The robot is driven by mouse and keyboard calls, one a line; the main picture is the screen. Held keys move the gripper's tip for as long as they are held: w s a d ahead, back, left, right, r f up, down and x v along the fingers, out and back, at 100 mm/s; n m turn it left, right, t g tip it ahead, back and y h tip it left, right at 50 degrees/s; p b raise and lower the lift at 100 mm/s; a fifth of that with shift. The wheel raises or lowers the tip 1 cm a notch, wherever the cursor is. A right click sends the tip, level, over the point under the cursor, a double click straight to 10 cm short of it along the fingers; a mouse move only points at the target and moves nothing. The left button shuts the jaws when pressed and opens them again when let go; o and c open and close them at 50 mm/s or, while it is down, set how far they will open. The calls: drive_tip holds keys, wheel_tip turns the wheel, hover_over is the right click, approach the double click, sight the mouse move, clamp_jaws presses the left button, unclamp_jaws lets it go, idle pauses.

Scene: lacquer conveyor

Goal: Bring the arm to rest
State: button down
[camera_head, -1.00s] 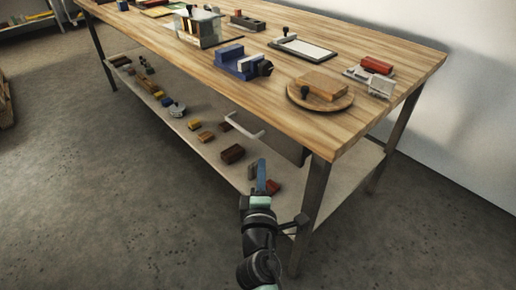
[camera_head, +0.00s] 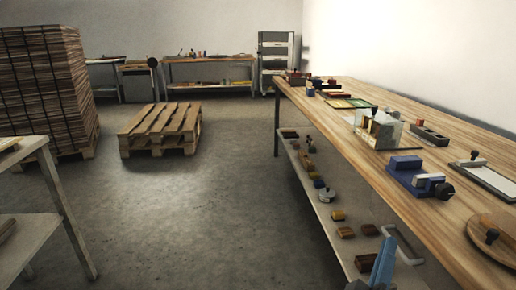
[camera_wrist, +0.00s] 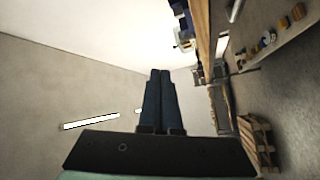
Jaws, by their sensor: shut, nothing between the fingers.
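My gripper (camera_head: 383,262) shows at the bottom right of the head view as a blue tip, in front of the lower shelf of the workbench. In the wrist view my gripper (camera_wrist: 160,75) has its two dark blue fingers side by side and touching, with nothing between them. The rest of my arm is out of the head view.
The wooden workbench (camera_head: 345,130) runs along the right, with a blue vise (camera_head: 415,178) and a clear box (camera_head: 378,130) on top. Its lower shelf (camera_head: 318,207) holds several small blocks. A pallet (camera_head: 160,128) stands on open floor, beside stacked boards (camera_head: 45,85).

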drive_tip(key=a+r+m+t+y, duration=0.1)
drive_tip(key=a+r+m+t, duration=0.1)
drive_tip(key=a+r, duration=0.45)
drive_tip(key=s+a+r+m+t+y, duration=0.1)
drive_tip(key=a+r+t+y, duration=0.15)
drive_tip(key=r, duration=0.65)
drive_tip(key=a+r+m+t+y, duration=0.1)
drive_tip(key=a+r+m+t, duration=0.1)
drive_tip(key=a+r, duration=0.45)
drive_tip(key=s+a+r+t+y, duration=0.3)
drive_tip(key=s+a+r+y, duration=0.15)
drive_tip(key=r, duration=0.25)
drive_tip(key=s+a+r+t+y, duration=0.2)
drive_tip(key=s+a+r+y, duration=0.25)
drive_tip(key=r, duration=0.25)
wheel_tip(320, 180, up, 28)
drive_tip(key=h+p, duration=0.1)
drive_tip(key=p, duration=2.7)
drive_tip(key=shift+w+d+p, duration=0.3)
drive_tip(key=shift+h, duration=0.25)
